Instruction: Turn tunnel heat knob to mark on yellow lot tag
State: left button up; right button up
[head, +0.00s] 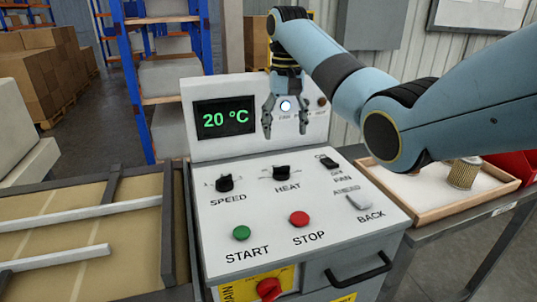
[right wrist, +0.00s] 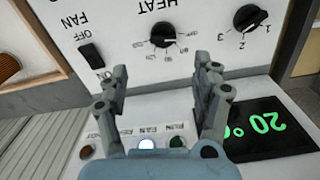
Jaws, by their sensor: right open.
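The heat knob (head: 282,172) is a black knob on the sloped white panel, between the speed knob and the fan switch. In the right wrist view the heat knob (right wrist: 163,35) appears upside down, with a printed number scale around it. My right gripper (head: 285,132) is open and empty, above and behind the knob, in front of the upright display panel. In the right wrist view its fingers (right wrist: 163,72) stand apart, with the knob beyond their tips, untouched. The display (head: 225,119) reads 20 °C. I cannot make out a yellow lot tag. My left gripper is out of view.
The speed knob (head: 224,184), fan switch (head: 328,162), back switch (head: 359,202), green start button (head: 241,233) and red stop button (head: 299,218) share the panel. A red main switch (head: 269,289) sits below. A wooden tray (head: 428,215) with a filter cartridge (head: 463,174) is at right.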

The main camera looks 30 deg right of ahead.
send_over(281, 171)
jog(key=f, duration=0.5)
jog(key=shift+w+d+f, duration=0.25)
notch_tip(281, 171, down, 3)
jog(key=shift+w+f, duration=0.1)
jog(key=shift+w, duration=0.05)
jog(key=shift+f, duration=1)
jog(key=c, duration=0.5)
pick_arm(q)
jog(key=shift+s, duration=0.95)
pick_arm(e)
jog(key=c, duration=0.7)
